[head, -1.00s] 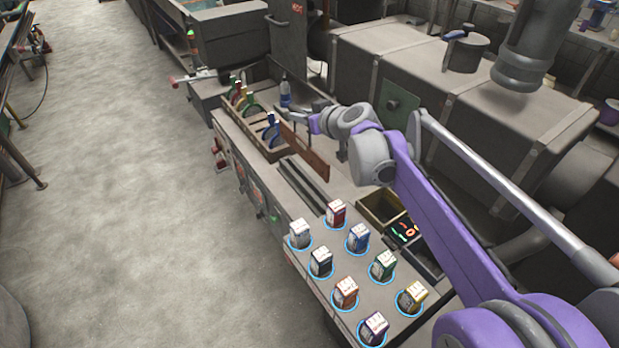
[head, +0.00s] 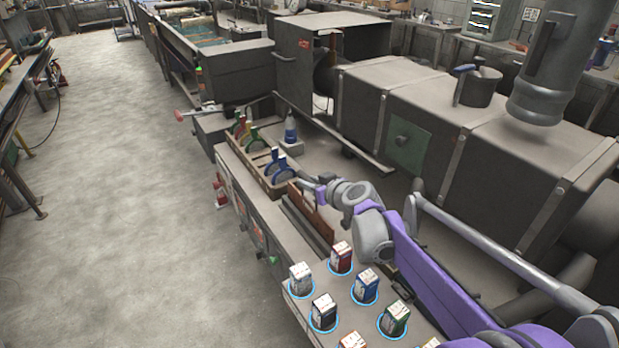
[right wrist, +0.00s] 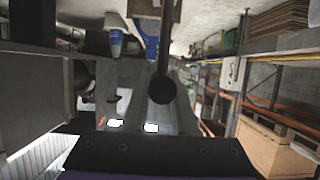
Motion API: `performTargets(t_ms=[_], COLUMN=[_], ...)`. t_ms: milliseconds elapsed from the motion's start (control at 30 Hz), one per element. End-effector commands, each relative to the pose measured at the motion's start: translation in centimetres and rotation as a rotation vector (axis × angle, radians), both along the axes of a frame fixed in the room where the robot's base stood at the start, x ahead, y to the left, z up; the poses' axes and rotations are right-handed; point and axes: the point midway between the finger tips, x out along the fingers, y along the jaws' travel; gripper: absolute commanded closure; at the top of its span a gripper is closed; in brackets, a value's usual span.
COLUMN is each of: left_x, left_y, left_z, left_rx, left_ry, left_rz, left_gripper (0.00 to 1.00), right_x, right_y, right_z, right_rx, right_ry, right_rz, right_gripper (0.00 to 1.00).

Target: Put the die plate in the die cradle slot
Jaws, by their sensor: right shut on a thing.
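The die plate appears to be the flat reddish-brown board (head: 323,222) in the head view. It stands on edge over the bench. My right gripper (head: 307,185) is at its upper end and shut on it; the fingers are small and the grip is partly hidden. Two long dark rails (head: 302,222) lie along the bench close beside and below the plate, and look like the die cradle. The slot is not clear, and I cannot tell whether the plate touches the rails. In the right wrist view the plate cannot be made out surely. My left gripper is not in view.
A wooden rack (head: 262,180) with red, green and blue forked pieces stands just beyond the plate. A blue bottle (head: 290,132) is behind it. Several labelled boxes in blue rings, including a red one (head: 341,257), stand on the near bench. A large grey machine (head: 440,110) bounds the right.

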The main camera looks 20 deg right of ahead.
Motion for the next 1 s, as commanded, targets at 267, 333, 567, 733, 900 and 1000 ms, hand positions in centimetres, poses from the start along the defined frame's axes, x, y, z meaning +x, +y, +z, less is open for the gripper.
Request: performTargets(t_ms=[267, 333, 567, 733, 900, 1000], left_x=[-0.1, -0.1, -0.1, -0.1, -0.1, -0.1], left_y=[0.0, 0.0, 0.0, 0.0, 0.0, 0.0], left_z=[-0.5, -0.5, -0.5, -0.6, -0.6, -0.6], left_rx=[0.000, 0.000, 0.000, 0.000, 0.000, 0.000], left_ry=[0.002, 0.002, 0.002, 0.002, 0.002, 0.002], left_rz=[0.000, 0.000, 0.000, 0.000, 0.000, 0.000], left_gripper=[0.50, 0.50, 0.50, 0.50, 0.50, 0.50], right_x=[0.0, 0.0, 0.0, 0.0, 0.0, 0.0], right_y=[0.0, 0.0, 0.0, 0.0, 0.0, 0.0], right_z=[-3.1, -3.2, -3.2, -3.5, -3.5, -3.5], right_rx=[0.001, 0.001, 0.001, 0.000, 0.000, 0.000], right_ry=[-0.001, -0.001, -0.001, 0.000, 0.000, 0.000], right_rz=[-0.001, -0.001, -0.001, 0.000, 0.000, 0.000], right_gripper=[1.00, 1.00, 1.00, 0.58, 0.44, 0.44])
